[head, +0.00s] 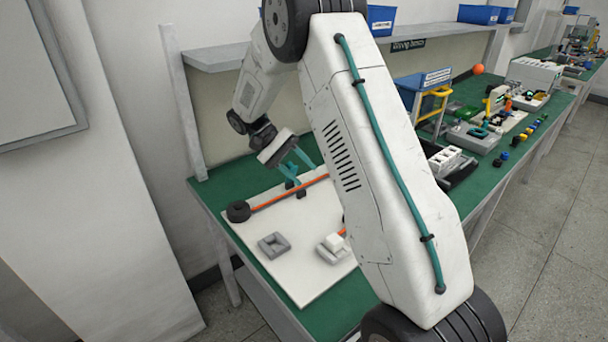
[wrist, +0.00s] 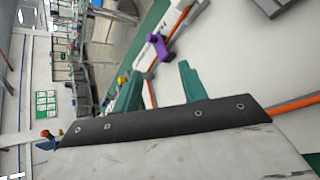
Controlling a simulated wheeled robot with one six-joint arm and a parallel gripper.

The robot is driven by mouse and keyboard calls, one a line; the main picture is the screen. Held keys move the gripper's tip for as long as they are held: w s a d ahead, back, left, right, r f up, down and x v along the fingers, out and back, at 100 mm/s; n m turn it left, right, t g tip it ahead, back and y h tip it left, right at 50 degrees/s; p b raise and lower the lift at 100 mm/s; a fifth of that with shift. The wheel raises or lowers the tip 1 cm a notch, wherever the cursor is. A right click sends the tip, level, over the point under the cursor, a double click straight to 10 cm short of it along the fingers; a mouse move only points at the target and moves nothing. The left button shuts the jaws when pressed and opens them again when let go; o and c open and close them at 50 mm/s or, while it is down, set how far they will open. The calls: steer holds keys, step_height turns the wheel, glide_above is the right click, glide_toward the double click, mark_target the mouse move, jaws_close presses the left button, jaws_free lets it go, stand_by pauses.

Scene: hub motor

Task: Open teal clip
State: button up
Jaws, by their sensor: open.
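My gripper (head: 296,166) has teal fingers and is open over the back of the white board (head: 312,218). In the wrist view my gripper (wrist: 160,73) shows its two fingers apart, with nothing visibly held between them. An orange cable (head: 268,201) runs across the board under the fingertips, and it also shows in the wrist view (wrist: 291,105). A small dark clip-like piece (head: 300,191) sits on the cable just below the fingers. I cannot pick out a teal clip from my teal fingers. A purple clip (wrist: 158,47) shows beyond the fingertips in the wrist view.
A round black piece (head: 238,211) stands at the cable's left end. A grey block (head: 273,245) and a pale block (head: 334,248) sit on the board's front. My arm hides the board's right side. A shelf (head: 215,58) hangs behind; the green bench (head: 222,187) continues right with equipment.

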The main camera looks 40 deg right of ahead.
steer(key=shift+s+a+r, duration=0.1)
steer(key=shift+s+a, duration=0.05)
steer(key=shift+s, duration=0.6)
steer(key=shift+s+a+r, duration=0.1)
steer(key=shift+s+a, duration=0.05)
steer(key=shift+s, duration=0.55)
